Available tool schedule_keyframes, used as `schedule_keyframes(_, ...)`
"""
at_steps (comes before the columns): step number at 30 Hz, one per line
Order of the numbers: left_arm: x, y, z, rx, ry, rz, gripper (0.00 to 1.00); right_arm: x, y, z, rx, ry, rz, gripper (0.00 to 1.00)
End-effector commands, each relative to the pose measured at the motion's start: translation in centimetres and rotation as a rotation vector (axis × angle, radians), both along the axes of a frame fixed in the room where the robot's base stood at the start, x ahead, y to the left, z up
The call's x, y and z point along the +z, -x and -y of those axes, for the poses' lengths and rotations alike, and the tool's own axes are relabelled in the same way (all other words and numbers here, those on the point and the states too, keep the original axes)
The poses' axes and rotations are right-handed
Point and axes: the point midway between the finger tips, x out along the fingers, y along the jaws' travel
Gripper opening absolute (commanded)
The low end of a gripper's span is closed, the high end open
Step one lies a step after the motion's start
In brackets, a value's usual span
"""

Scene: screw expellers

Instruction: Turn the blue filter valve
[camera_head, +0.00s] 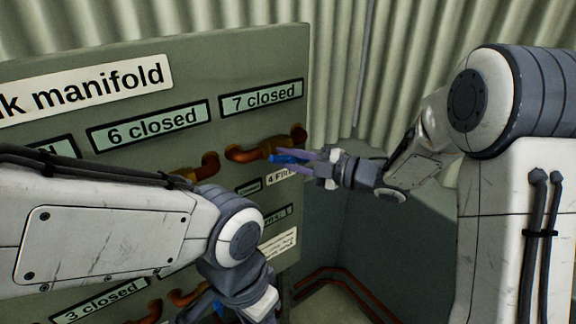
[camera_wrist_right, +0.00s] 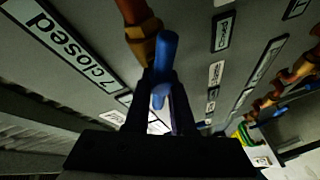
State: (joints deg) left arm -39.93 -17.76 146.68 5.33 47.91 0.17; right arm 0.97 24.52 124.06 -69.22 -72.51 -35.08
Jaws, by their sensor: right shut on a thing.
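The blue valve handle (camera_head: 287,158) sits on a copper pipe under the "7 closed" label on the panel's right side. My right gripper (camera_head: 308,161) reaches it from the right, with its fingers around the handle. In the right wrist view the blue handle (camera_wrist_right: 166,52) stands between my two fingers (camera_wrist_right: 160,98), and its top sticks out past them. My left gripper (camera_head: 232,298) is low in the head view, in front of the panel, with its fingertips cut off or hidden. A bit of blue (camera_head: 203,304) shows beside it, too covered to identify.
The grey panel (camera_head: 165,95) carries labels "6 closed" (camera_head: 150,125), "7 closed" (camera_head: 262,97) and "3 closed" (camera_head: 98,298). Copper pipes (camera_head: 205,168) stick out below them. My left arm covers much of the panel. A corrugated wall stands behind; red pipes (camera_head: 350,275) run low at right.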

Motion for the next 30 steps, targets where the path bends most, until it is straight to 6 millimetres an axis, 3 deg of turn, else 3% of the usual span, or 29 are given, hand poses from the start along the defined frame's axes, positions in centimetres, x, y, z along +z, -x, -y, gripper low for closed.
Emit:
schedule_keyframes(1, -1.0, 0.0, 0.0, -0.001, 0.000, 0.000, 0.50, -0.7, 0.0, 0.1, -0.002, -0.034, -0.033, 0.00)
schedule_keyframes(15, -4.9, 0.0, 0.0, -0.003, 0.000, 0.000, 0.50, -0.5, -0.1, 0.2, -0.001, -0.372, -0.280, 0.00)
schedule_keyframes(30, -6.7, 0.0, 0.0, -0.003, 0.000, 0.000, 0.50, -0.1, -0.2, 0.3, -0.003, -0.553, -0.415, 0.00)
